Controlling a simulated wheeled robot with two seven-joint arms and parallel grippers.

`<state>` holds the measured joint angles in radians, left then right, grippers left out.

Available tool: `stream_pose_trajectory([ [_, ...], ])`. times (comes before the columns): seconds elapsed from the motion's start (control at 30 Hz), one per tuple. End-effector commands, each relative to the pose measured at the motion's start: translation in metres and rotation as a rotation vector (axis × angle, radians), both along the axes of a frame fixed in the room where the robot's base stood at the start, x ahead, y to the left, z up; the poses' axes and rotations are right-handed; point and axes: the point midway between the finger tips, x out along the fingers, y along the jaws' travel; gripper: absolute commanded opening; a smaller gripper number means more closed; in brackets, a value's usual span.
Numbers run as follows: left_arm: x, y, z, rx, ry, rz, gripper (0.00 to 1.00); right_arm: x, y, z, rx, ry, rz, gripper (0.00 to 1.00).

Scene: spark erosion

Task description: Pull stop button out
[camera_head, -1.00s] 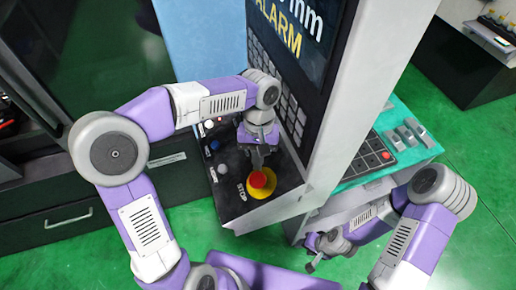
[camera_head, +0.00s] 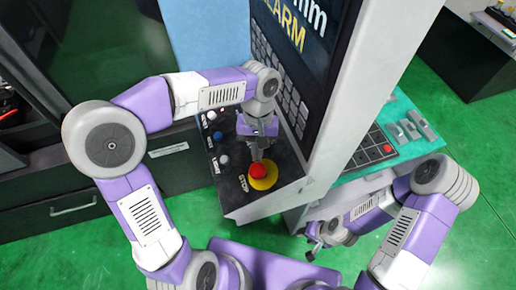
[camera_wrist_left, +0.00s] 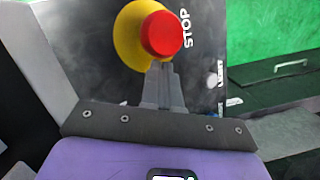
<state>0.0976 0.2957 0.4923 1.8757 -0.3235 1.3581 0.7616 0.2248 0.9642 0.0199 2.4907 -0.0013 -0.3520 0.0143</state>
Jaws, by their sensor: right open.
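The red stop button (camera_head: 258,170) sits on a yellow round base (camera_head: 264,183) on the black sloped panel, beside the word STOP. In the left wrist view, the red button (camera_wrist_left: 162,33) and its yellow base (camera_wrist_left: 128,45) are at the top centre. My left gripper (camera_head: 259,155) is just above the button in the head view. In the left wrist view, its fingers (camera_wrist_left: 162,68) are together, with their tips right by the button's edge; whether they touch it I cannot tell. My right gripper (camera_head: 312,247) is open and empty, low beside the machine, away from the button.
White and blue knobs (camera_head: 218,135) line the panel's left side. A teal table (camera_head: 400,110) with a keypad is to the right.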

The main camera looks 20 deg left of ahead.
Motion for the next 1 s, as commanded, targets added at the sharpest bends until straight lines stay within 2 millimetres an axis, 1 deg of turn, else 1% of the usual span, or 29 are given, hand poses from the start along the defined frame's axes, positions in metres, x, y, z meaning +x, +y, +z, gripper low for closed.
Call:
stream_pose_trajectory([
  [0.03, -0.006, -0.003, 0.001, -0.002, 0.019, -0.008, 0.00, 0.000, 0.000, 0.000, 0.000, 0.000, 0.000, 0.43],
  [0.17, -0.006, -0.003, 0.004, -0.002, 0.019, -0.009, 0.00, 0.000, 0.000, 0.003, 0.000, 0.000, 0.000, 0.43],
  [0.37, -0.003, -0.002, 0.019, -0.001, 0.017, -0.009, 0.00, 0.000, 0.000, 0.018, 0.000, 0.000, 0.000, 0.43],
  [0.8, 0.012, 0.006, 0.075, -0.001, 0.008, 0.005, 0.00, 0.000, 0.000, 0.073, 0.000, 0.000, 0.000, 0.43],
  [1.0, 0.017, 0.008, 0.094, -0.001, 0.006, 0.007, 0.00, 0.000, 0.000, 0.091, 0.000, 0.000, 0.000, 0.43],
])
